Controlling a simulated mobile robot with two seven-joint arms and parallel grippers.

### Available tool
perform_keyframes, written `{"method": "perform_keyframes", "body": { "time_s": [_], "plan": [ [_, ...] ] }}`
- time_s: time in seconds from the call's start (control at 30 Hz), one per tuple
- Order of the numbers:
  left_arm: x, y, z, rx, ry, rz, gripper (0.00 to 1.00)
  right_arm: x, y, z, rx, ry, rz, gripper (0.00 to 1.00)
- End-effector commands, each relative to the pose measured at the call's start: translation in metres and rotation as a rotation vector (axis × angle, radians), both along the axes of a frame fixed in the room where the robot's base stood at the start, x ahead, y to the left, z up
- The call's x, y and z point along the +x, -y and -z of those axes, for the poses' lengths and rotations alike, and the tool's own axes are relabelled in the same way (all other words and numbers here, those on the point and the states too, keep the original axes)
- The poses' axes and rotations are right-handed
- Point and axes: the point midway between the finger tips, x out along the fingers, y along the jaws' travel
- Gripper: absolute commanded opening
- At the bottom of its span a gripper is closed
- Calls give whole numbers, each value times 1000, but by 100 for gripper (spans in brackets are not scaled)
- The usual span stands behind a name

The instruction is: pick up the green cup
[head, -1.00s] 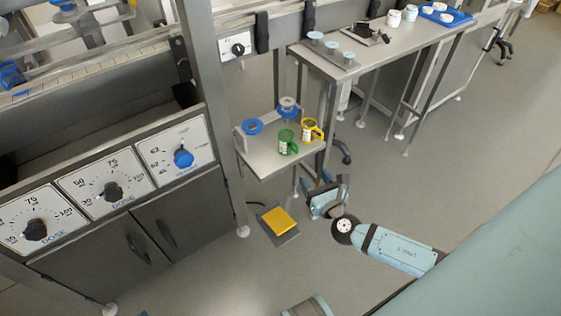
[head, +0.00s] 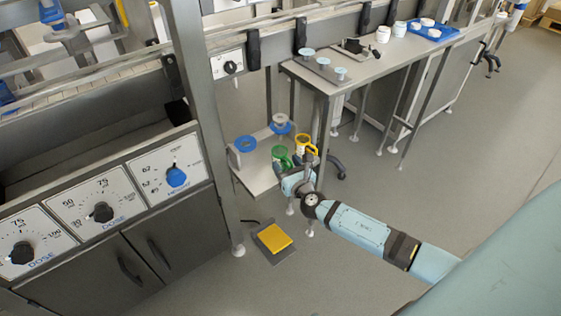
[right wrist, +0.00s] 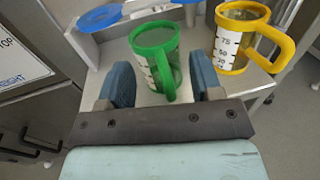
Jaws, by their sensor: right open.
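The green cup (right wrist: 155,62) is a clear cup with a green rim and green handle, standing upright on the small shelf (right wrist: 100,55). In the right wrist view it is just ahead of and partly between the fingers of my right gripper (right wrist: 160,82), which is open and empty. The cup's handle points toward the gripper. In the head view the green cup (head: 281,156) is partly hidden by my right gripper (head: 296,172). My left gripper is not in view.
A yellow cup (right wrist: 237,45) stands close to the right of the green one. A blue ring (right wrist: 100,18) is behind to the left. A pedal with a yellow top (head: 274,238) lies on the floor below. A grey post (head: 205,120) rises left of the shelf.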

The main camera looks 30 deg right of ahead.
Motion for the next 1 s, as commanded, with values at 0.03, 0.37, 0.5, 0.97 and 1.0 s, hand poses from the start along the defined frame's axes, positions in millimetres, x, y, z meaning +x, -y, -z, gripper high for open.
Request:
{"method": "perform_keyframes", "body": {
  "time_s": [0.03,0.37,0.5,0.97,1.0],
  "plan": [
    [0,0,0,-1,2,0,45,3,0,0,0,0,0,59],
    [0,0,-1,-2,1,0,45,5,1,0,0,-1,0,41],
    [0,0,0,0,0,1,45,4,1,0,1,-1,0,9],
    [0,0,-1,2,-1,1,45,4,1,-4,1,0,0,0],
    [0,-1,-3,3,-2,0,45,4,1,-6,2,0,0,0]
  ]
}}
